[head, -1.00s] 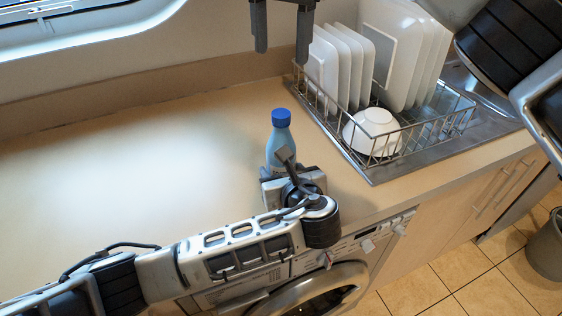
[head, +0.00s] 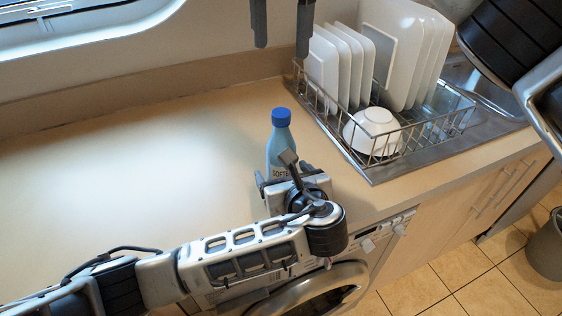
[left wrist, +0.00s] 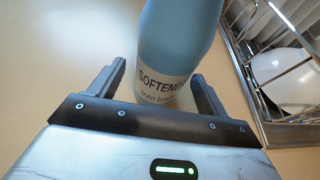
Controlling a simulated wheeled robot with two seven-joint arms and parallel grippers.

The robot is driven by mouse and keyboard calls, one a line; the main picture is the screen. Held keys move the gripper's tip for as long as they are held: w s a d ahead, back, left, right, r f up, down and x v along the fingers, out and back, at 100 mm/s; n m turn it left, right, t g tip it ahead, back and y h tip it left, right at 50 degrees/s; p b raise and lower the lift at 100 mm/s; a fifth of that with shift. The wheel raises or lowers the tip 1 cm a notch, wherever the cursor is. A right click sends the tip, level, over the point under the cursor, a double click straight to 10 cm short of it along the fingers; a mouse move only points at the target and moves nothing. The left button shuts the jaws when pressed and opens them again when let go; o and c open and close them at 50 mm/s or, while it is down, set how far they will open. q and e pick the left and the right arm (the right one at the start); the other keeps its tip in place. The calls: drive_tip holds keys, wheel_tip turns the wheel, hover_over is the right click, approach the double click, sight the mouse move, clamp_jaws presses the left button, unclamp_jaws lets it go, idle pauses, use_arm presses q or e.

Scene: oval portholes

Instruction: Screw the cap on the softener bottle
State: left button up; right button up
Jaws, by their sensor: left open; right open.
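The light blue softener bottle (head: 277,148) stands upright on the counter, its label partly showing. The blue cap (head: 281,117) sits on top of its neck; I cannot tell how tight it is. My left gripper (head: 282,175) is low at the bottle's near side, open. In the left wrist view the bottle (left wrist: 180,40) stands between and just beyond the two spread fingers, with gaps beside it; its top is out of frame. My right gripper (head: 282,48) hangs above and behind the bottle at the top edge, open and empty, clear of the cap.
A wire dish rack (head: 365,160) with white plates (head: 345,60) and an upturned bowl (head: 372,130) stands right of the bottle. The counter (head: 130,150) is clear to the left. A washing machine (head: 330,290) is below the front edge.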

use_arm(q)
drive_tip(key=v, duration=1.4)
